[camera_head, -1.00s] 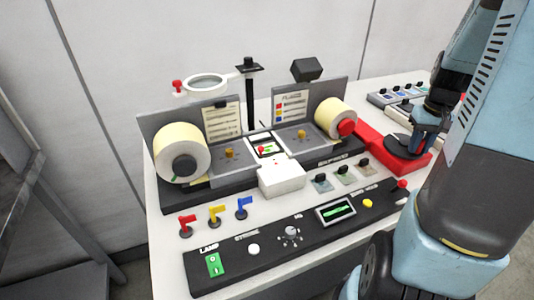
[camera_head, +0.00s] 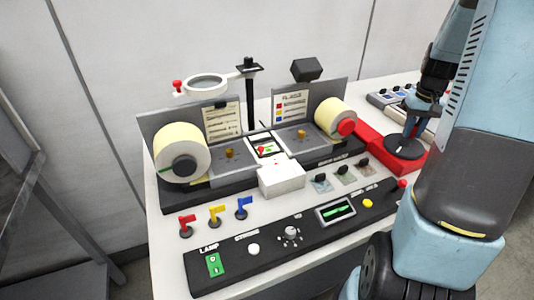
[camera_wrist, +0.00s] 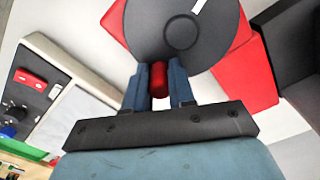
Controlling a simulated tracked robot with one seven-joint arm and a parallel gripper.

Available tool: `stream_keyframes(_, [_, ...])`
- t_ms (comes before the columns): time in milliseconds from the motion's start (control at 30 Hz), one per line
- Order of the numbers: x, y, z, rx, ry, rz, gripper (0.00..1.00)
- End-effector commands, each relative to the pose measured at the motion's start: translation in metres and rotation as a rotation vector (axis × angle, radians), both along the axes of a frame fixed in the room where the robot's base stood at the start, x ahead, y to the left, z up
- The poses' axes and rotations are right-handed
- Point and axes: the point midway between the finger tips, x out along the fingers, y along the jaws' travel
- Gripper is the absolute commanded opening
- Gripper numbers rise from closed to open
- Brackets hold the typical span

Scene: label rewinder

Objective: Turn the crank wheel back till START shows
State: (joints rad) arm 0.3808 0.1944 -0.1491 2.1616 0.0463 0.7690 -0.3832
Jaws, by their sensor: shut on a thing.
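The crank wheel (camera_head: 404,147) is a dark grey disc on a red base (camera_head: 372,146) at the right end of the machine. In the wrist view the wheel (camera_wrist: 182,30) carries a white mark at its top. My gripper (camera_head: 413,122) reaches down at the wheel's far side. In the wrist view my gripper (camera_wrist: 159,78) is shut on the red crank handle (camera_wrist: 158,82) at the wheel's edge. A small window (camera_head: 265,148) between the two label rolls shows red and green marks. I cannot read START there.
Cream label rolls stand left (camera_head: 181,155) and right (camera_head: 336,117). A white box (camera_head: 282,180) sits in front of the window. The control panel (camera_head: 300,235) runs along the front, with coloured flag levers (camera_head: 216,213) behind its left part. A magnifier (camera_head: 206,84) stands at the back.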

Motion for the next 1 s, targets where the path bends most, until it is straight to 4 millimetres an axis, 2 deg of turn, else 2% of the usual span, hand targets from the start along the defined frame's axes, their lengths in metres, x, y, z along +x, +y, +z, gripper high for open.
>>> stream_keyframes(733, [0.003,0.005,-0.001,0.0,0.002,0.0,0.07])
stream_keyframes(1000, [0.013,0.021,-0.002,0.0,0.002,0.003,0.07])
